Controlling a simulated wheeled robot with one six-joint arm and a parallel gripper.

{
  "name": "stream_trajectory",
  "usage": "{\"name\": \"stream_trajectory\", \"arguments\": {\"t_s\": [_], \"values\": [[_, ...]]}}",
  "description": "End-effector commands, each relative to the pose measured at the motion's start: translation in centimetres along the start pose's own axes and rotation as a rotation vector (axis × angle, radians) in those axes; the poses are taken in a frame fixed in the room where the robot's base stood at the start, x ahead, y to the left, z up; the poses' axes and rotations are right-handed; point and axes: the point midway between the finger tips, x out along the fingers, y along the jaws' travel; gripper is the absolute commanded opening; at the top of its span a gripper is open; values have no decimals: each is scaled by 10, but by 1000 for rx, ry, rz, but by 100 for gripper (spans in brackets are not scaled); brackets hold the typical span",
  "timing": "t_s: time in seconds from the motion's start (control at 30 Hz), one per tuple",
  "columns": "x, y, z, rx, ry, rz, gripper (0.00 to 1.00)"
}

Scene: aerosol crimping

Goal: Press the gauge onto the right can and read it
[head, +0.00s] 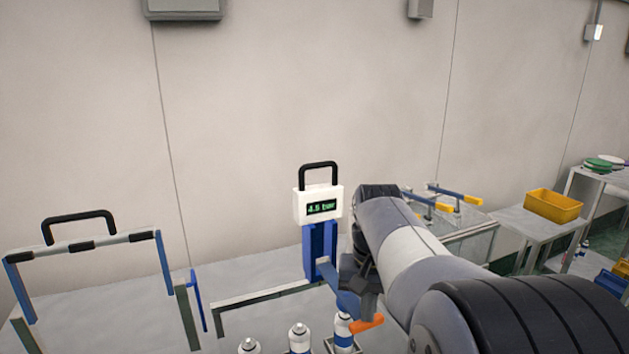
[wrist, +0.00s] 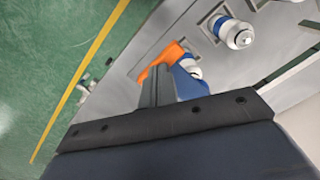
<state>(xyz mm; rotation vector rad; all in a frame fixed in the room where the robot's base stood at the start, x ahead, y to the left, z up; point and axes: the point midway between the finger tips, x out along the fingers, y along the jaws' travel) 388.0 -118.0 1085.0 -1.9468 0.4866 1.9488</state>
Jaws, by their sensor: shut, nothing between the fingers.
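The gauge (head: 318,204) is a white box with a black handle on top, on a blue post. Its green display appears to read 4.5 bar. A blue arm with an orange lever (head: 366,323) extends from the post's foot over the right can (head: 343,331), which is white and blue. The orange lever (wrist: 160,63) also shows in the wrist view. My gripper (head: 362,285) is shut and empty, beside the blue arm and just above the orange lever. In the wrist view its fingers (wrist: 158,90) overlap the lever; I cannot tell whether they touch it.
Two more cans, the middle one (head: 299,338) and the left one (head: 248,346), stand left of the right can. A blue frame with a black top handle (head: 78,218) stands at left. A yellow bin (head: 553,205) sits on a side table at right.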

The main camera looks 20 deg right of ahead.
Motion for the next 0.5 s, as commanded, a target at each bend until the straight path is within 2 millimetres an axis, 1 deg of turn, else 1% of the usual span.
{"name": "stream_trajectory", "arguments": {"t_s": [0.03,0.5], "values": [[-9,0,-1,0,0,0,0],[-80,-6,-9,0,-1,0,0]]}}
